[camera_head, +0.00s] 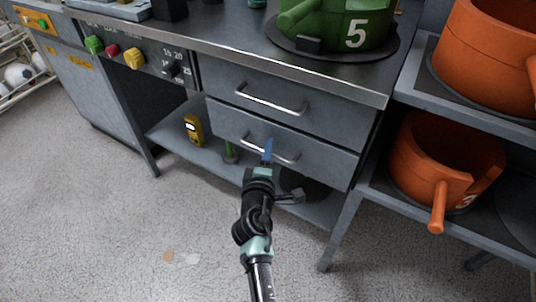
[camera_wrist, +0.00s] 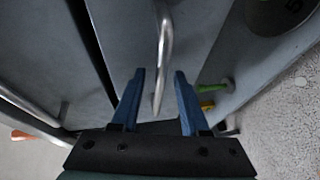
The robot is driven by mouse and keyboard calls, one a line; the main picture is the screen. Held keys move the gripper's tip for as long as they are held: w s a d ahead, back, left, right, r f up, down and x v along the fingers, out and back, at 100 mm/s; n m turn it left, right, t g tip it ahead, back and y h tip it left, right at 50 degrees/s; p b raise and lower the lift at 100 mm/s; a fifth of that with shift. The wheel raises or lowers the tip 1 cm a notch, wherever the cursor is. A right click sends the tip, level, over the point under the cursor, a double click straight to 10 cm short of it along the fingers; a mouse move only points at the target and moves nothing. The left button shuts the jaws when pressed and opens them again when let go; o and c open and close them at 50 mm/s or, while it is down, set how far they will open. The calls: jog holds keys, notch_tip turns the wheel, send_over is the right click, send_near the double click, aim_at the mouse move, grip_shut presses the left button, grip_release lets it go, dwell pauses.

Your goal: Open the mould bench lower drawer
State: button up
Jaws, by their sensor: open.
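The mould bench's lower drawer (camera_head: 311,154) is a grey front below a similar upper drawer, and it looks shut, flush with the bench. Its silver bar handle (camera_head: 285,158) is partly hidden behind my gripper (camera_head: 268,142) in the head view. In the wrist view my gripper (camera_wrist: 160,74) is open, with its two blue fingers on either side of the lower drawer's handle (camera_wrist: 163,45). The handle's near end lies between the fingers, with a gap visible on both sides. I cannot tell how deep the fingers reach around the bar.
The upper drawer (camera_head: 285,85) has its own handle (camera_head: 270,102). A yellow device (camera_head: 193,129) stands on the bench's lower shelf. A green mould (camera_head: 335,25) sits on the benchtop. Orange moulds (camera_head: 428,160) stand on a rack at right. The floor (camera_head: 110,220) at left is mostly clear.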

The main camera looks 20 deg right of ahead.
jog(key=shift+c, duration=0.2)
grip_shut()
dwell(1.3)
